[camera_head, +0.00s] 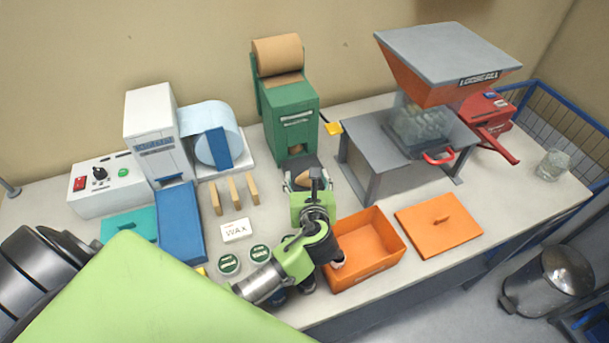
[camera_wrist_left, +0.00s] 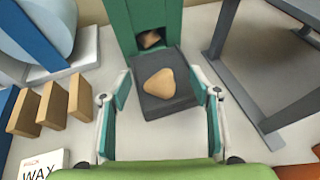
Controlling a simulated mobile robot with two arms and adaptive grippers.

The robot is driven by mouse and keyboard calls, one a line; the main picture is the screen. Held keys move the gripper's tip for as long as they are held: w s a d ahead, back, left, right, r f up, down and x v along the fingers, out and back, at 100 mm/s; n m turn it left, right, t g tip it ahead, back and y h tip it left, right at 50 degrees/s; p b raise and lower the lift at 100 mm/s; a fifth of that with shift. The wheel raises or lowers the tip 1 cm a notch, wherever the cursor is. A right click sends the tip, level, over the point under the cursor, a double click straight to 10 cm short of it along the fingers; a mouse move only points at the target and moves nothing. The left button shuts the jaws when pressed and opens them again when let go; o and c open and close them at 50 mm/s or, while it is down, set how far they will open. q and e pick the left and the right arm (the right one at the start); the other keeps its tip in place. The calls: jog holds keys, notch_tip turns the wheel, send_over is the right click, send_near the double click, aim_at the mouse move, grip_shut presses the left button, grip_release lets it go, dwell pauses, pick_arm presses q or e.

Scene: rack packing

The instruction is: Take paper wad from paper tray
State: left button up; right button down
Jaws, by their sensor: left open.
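The paper wad (camera_wrist_left: 159,92) is a tan, crumpled, roughly triangular lump. It lies on the dark grey paper tray (camera_wrist_left: 150,111) at the foot of the green paper dispenser (camera_head: 291,118). In the head view the wad (camera_head: 302,179) is partly hidden by my left gripper (camera_head: 313,178). In the left wrist view my left gripper (camera_wrist_left: 161,97) is open, with one finger on each side of the tray and the wad between them, apart from both. More brown paper (camera_wrist_left: 151,39) shows inside the dispenser's opening. My right gripper is not in view.
An open orange bin (camera_head: 365,274) stands right of my arm, its orange lid (camera_head: 438,225) beside it. A grey stand (camera_head: 389,160) is to the right. Wooden blocks (camera_head: 234,193), a WAX card (camera_head: 236,230) and green-lidded tins (camera_head: 229,265) lie to the left.

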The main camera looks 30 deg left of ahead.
aim_at(304, 173)
pick_arm(q)
jog(key=shift+p+x, duration=0.4)
jog(key=shift+x, duration=0.6)
jog(key=x, duration=0.3)
jog(key=shift+a+p, duration=0.3)
jog(key=shift+p, duration=0.05)
jog(key=shift+w+a+f, duration=0.1)
jog(key=shift+w+f, duration=0.05)
jog(key=shift+w, duration=0.05)
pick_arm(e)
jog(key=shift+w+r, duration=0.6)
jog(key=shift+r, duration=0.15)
pick_arm(q)
jog(key=shift+c, duration=0.4)
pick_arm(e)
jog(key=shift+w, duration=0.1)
pick_arm(q)
jog(key=shift+s, duration=0.1)
jog(key=c, duration=0.5)
jog(key=shift+c, duration=1.4)
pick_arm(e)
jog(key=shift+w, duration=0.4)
